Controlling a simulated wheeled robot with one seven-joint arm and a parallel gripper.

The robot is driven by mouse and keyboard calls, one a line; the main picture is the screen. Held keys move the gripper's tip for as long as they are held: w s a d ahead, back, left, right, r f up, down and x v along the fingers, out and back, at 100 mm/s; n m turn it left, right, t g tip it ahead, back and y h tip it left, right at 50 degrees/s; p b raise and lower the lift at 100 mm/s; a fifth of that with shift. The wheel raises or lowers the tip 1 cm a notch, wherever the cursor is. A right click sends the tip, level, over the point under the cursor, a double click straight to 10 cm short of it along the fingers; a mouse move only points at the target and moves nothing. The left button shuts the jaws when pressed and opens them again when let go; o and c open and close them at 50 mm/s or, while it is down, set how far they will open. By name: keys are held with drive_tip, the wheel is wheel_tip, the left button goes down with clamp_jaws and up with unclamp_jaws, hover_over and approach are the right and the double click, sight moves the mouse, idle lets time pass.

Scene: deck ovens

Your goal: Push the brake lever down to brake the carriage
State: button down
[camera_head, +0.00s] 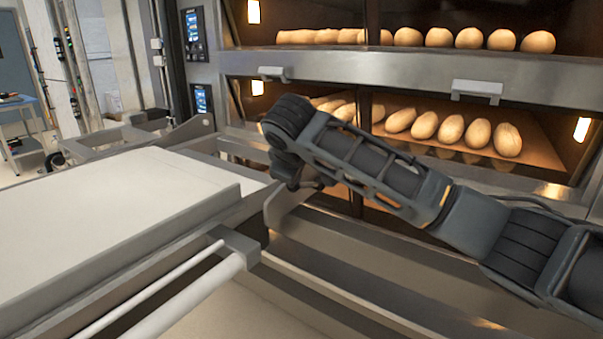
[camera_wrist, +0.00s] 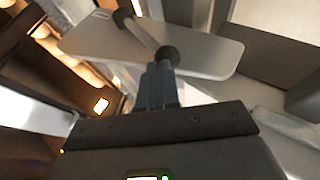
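The brake lever (camera_wrist: 143,32) shows in the wrist view as a pale metal rod with a dark round knob (camera_wrist: 168,55) at its near end. It lies in front of a rounded grey metal plate (camera_wrist: 205,57). The blue-grey fingers of my gripper (camera_wrist: 160,70) are side by side and look shut, with their tips right at the knob; I cannot tell whether they touch it. In the head view my arm hides the lever and the fingers. The carriage (camera_head: 130,190) with its pale flat top stands at the left, beside the oven.
The deck oven (camera_head: 420,70) with loaves on its decks is behind my arm. Handles (camera_head: 477,90) stick out from its front. A pale push bar (camera_head: 190,297) runs along the carriage's near side. Metal rails (camera_head: 350,275) lie below my arm.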

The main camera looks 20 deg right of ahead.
drive_tip(key=shift+s+a+f, duration=0.25)
drive_tip(key=shift+a+f, duration=0.05)
drive_tip(key=shift+f, duration=0.35)
